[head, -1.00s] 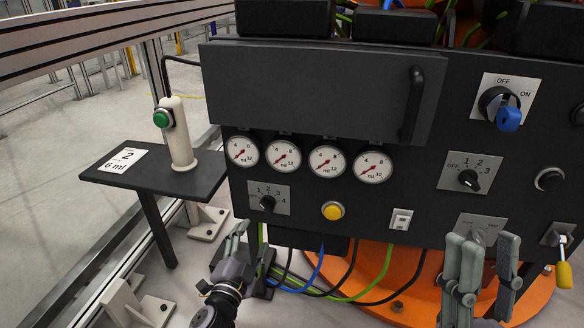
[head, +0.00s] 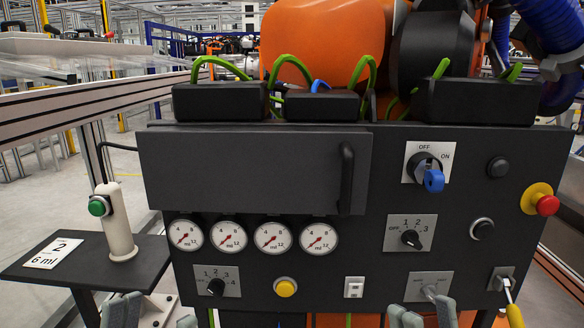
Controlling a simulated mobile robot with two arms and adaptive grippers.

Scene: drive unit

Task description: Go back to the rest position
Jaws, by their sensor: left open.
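My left gripper (head: 155,314) is at the bottom left edge, below the side shelf and the gauges. Its grey fingertips are spread apart with nothing between them. My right gripper (head: 424,314) is at the bottom edge, in front of the lower part of the panel near the small lever plate (head: 429,287). Its fingertips stand apart and I see nothing held between them. The rest of both grippers is cut off by the frame. The black drive unit panel (head: 372,255) fills the middle, with its cover (head: 250,170) closed.
A side shelf (head: 140,270) on the left carries a white post with a green button (head: 98,207). A red emergency button (head: 547,205) juts out at right. An orange robot (head: 325,45) stands behind.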

